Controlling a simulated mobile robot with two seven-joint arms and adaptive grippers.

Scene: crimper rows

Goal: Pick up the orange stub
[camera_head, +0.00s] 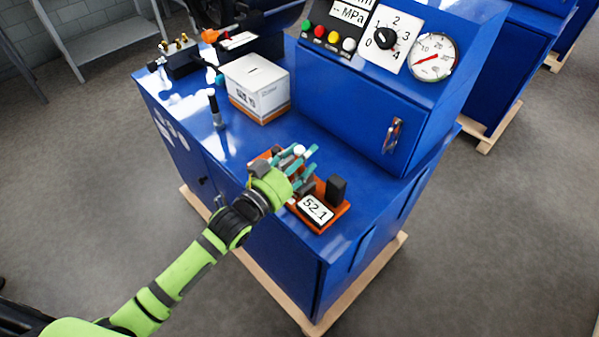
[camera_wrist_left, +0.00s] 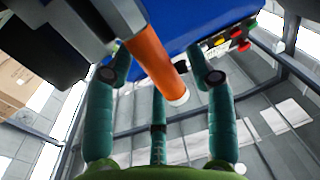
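The orange stub (camera_wrist_left: 155,65), a cylinder with a pale end, crosses the upper middle of the left wrist view. Its far end comes out of a grey and black part. My left gripper (camera_head: 303,160) has teal fingers and is over the orange tray (camera_head: 325,222) on the blue cabinet. In the left wrist view the fingers (camera_wrist_left: 163,75) are spread on either side of the stub, with visible gaps to it. In the head view the hand hides most of what is under it, and I cannot make out the stub clearly. My right gripper is not in view.
The tray carries a display reading 52.1 (camera_head: 315,207) and a black block (camera_head: 336,189). A white and orange box (camera_head: 257,88) and an upright black handle (camera_head: 214,108) stand behind. The blue control panel (camera_head: 390,120) rises at the right. The cabinet top between box and panel is clear.

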